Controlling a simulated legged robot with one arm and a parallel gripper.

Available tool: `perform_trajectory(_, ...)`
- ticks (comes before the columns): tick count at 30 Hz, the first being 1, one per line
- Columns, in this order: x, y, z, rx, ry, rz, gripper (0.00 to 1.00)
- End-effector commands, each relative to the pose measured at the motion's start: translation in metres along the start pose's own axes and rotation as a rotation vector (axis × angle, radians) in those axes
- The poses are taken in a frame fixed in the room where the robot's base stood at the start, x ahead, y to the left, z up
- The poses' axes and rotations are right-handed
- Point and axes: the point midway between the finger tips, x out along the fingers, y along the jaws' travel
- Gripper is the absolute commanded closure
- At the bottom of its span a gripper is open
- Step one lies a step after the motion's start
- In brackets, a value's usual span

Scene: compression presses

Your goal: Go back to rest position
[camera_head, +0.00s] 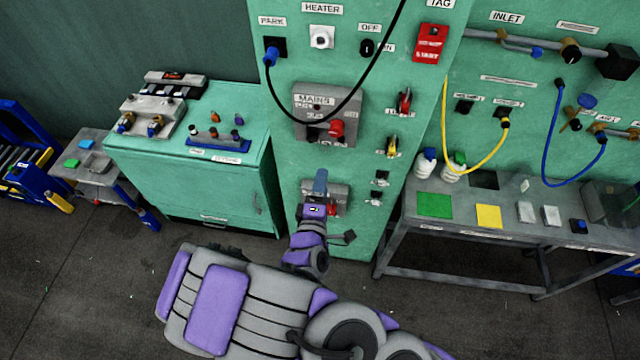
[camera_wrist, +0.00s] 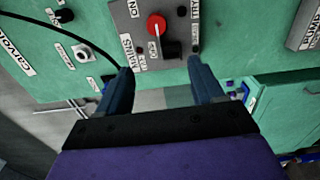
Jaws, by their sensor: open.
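My gripper (camera_wrist: 160,90) is open and empty in the wrist view, its two dark fingers apart. Beyond and between the fingers is a grey control plate with a red knob (camera_wrist: 156,26) and a black switch beside it, on a green panel. In the head view my purple and grey arm reaches from the bottom toward the green cabinet. I cannot tell whether the fingertips touch anything.
The green cabinet (camera_head: 290,110) stands straight ahead, with a black cable hanging across its MAINS plate (camera_head: 326,112). A grey bench (camera_head: 460,212) with coloured pads is at right. A low green cabinet (camera_head: 190,190) is at left. Dark floor (camera_head: 90,290) is free at lower left.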

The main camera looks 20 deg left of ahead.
Motion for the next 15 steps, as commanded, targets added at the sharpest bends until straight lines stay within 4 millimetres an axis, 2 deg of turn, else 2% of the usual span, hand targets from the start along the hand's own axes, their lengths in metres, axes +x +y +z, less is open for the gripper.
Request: perform_trajectory(15, 0.0032, -0.0039, 0.0052, 0.024, -0.02, -0.021, 0.33)
